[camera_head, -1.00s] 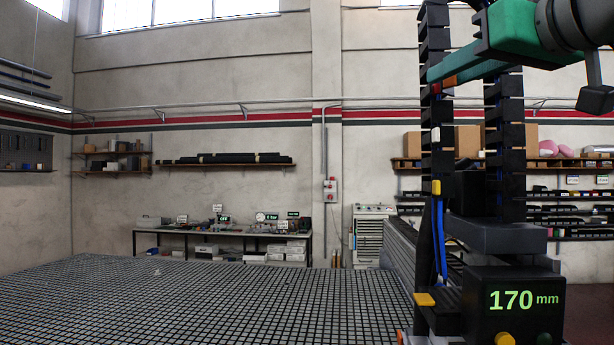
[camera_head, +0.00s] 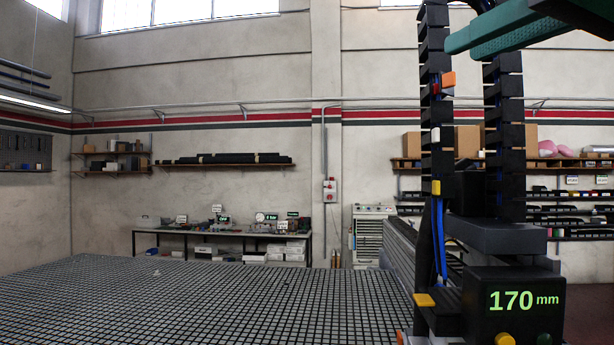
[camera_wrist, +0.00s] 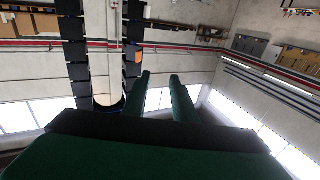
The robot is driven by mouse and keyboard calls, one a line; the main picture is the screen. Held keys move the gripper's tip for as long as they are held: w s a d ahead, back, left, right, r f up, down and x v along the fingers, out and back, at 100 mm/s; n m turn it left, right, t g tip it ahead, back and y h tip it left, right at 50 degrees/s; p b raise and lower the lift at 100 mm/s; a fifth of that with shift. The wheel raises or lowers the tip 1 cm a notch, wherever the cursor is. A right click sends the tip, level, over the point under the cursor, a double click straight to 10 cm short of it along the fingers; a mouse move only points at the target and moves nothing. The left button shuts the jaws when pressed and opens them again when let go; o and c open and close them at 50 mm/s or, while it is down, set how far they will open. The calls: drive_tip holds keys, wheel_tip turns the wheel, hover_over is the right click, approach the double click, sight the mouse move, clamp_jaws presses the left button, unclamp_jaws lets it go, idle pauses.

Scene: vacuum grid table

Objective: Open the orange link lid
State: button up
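The orange link lid (camera_head: 448,79) is a small orange piece on the left of two upright black link chains (camera_head: 432,120). It sticks out from the chain's right side, with a red part just below it. Whether it is hinged open is too small to tell. In the wrist view the orange lid (camera_wrist: 138,57) shows on the black chain, a little beyond and left of the fingertips. My gripper (camera_head: 460,48) has green fingers, above the lid and apart from it in the head view. In the wrist view my gripper (camera_wrist: 160,76) has its fingers spread, with nothing between them.
The second black chain (camera_head: 504,140) stands close on the right. The grid table (camera_head: 220,300) is mostly bare on the left. Shelves and a workbench (camera_head: 230,235) stand at the far wall.

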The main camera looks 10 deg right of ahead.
drive_tip(key=w+a+f+n+g+y, duration=0.1)
drive_tip(key=w+a+n+g+y, duration=0.4)
drive_tip(key=a+y, duration=1.15)
drive_tip(key=w+a+f+m+t+h, duration=0.1)
drive_tip(key=w+f+m+t+h, duration=0.2)
drive_tip(key=w+f, duration=1.1)
drive_tip(key=shift+w+a+f+m+t+h, duration=0.35)
drive_tip(key=shift+w+t+h, duration=0.25)
drive_tip(key=shift+t, duration=0.5)
drive_tip(key=shift+w+f, duration=0.1)
drive_tip(key=shift+w, duration=0.05)
